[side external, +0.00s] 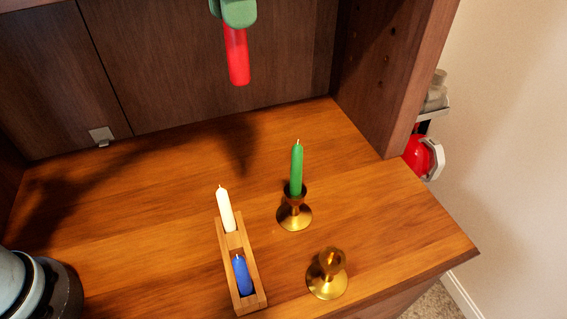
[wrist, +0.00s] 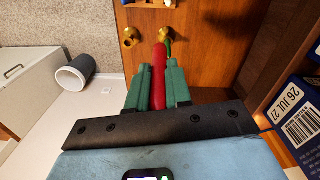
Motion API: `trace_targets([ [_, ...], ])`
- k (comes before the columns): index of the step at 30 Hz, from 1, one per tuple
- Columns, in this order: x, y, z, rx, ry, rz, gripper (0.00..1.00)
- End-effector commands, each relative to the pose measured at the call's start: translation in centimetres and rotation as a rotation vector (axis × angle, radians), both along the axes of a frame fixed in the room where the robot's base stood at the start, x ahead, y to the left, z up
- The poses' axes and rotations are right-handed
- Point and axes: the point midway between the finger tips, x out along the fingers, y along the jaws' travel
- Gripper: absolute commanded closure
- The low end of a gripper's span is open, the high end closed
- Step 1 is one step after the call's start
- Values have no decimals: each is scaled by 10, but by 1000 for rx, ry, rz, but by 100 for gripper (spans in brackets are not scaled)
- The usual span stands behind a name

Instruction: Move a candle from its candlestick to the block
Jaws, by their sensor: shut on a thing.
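My gripper (side external: 233,12) is shut on a red candle (side external: 238,58) and holds it upright, high above the hutch surface at the back. In the wrist view the red candle (wrist: 159,80) sits between the green fingers of my gripper (wrist: 158,88). A wooden block (side external: 231,240) holds a white candle (side external: 226,209) at its far end and a blue candle (side external: 243,276) near its front end, with a bare stretch between them. A green candle (side external: 297,169) stands in a brass candlestick (side external: 295,215). A second brass candlestick (side external: 327,277) is empty, nearer the front.
The wooden surface (side external: 130,225) is clear left of the block and behind it. A dark upright side panel (side external: 390,75) stands at the right. A blue box (wrist: 300,115) is at the right of the wrist view.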

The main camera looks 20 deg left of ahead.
Motion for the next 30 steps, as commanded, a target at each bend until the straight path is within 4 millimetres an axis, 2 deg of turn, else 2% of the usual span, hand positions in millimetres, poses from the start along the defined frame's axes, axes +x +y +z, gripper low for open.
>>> trace_targets([
  [4, 0, -12, -32, 5, -1, 98, 100],
  [10, -8, -19, -80, 9, -3, 237, 100],
  [21, -43, -7, -174, 15, -6, 475, 100],
  [25, -54, -1, -195, 16, -7, 526, 100],
  [30, -60, 4, -208, 17, -8, 558, 100],
])
